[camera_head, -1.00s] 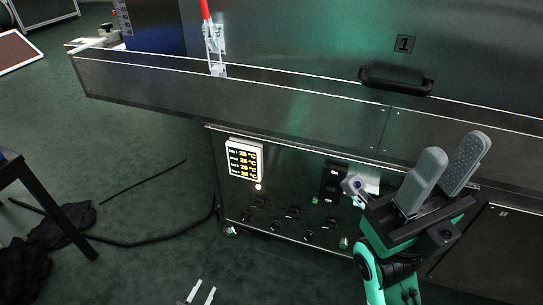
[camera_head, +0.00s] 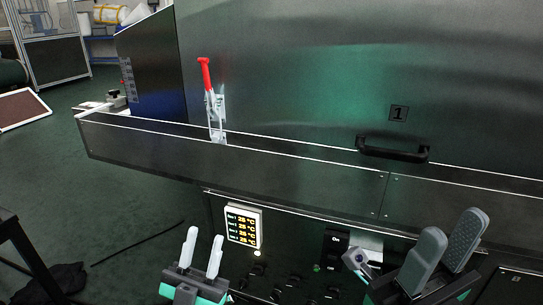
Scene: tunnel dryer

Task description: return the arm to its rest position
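My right gripper (camera_head: 446,256) is at the lower right, in front of the dryer's lower panel. Its two grey fingers stand apart with nothing between them. My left gripper (camera_head: 202,254) is at the bottom, left of the temperature display (camera_head: 243,226). Its two pale fingers are apart and empty. Most of both arms is below the picture's edge.
The tunnel dryer (camera_head: 290,80) fills the back, with a long ledge (camera_head: 260,166) across its front. A red-handled toggle clamp (camera_head: 207,85) stands upright there. A black handle (camera_head: 392,149) is below the "1" label. A switch (camera_head: 333,250) is beside the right gripper. Open floor (camera_head: 110,215) lies left.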

